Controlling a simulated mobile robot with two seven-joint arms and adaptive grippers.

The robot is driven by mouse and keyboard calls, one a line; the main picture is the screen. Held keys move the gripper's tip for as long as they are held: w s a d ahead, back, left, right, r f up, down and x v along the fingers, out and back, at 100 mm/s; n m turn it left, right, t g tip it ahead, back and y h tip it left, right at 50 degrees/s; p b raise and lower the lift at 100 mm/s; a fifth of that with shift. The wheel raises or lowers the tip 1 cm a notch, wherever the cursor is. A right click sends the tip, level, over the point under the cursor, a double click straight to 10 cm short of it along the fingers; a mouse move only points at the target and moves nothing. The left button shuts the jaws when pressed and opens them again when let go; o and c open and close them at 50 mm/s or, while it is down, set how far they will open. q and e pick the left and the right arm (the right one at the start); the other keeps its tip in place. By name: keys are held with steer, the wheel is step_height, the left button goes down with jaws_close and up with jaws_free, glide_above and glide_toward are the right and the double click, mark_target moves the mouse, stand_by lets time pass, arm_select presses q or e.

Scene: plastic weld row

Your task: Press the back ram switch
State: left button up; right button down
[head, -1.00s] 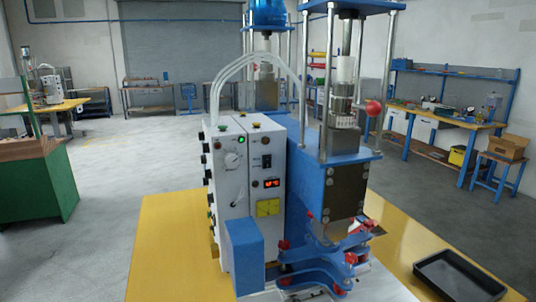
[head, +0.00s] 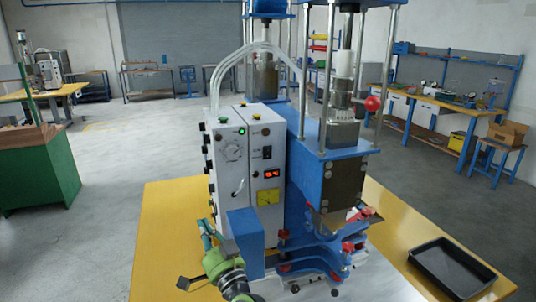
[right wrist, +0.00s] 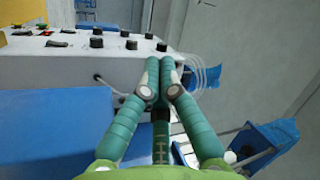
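The welding machine has a white control box (head: 212,170) with a black rocker switch (head: 267,152) on its front panel and several black knobs down its left side. I cannot tell from labels which control is the back ram switch. The back ram (head: 266,72) stands behind the front ram (head: 343,105). My right gripper (head: 206,232) is low, left of the blue block at the box's foot. In the right wrist view its teal fingertips (right wrist: 166,64) are together with nothing between them, near a white panel (right wrist: 60,65) bearing black knobs (right wrist: 97,42). My left gripper is out of view.
The machine stands on a yellow table (head: 165,215). A blue block (head: 246,232) is close beside my right gripper. White hoses (head: 235,65) arch above the box. A black tray (head: 452,267) lies at the right. The table's left part is clear.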

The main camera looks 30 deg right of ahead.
steer(key=w+d+r+m+g+h, duration=0.1)
steer(key=d+r+m+g+h, duration=0.2)
steer(key=d+m+g+h, duration=0.2)
steer(key=w+d+r+m+g+h, duration=0.1)
steer(key=d+r+m+g+h, duration=0.3)
steer(key=d+m+h, duration=0.7)
steer(key=shift+w+m+g+p, duration=0.35)
steer(key=shift+m+g, duration=0.95)
steer(key=shift+m, duration=1.9)
steer(key=shift+d+r, duration=0.1)
steer(key=shift+d, duration=0.1)
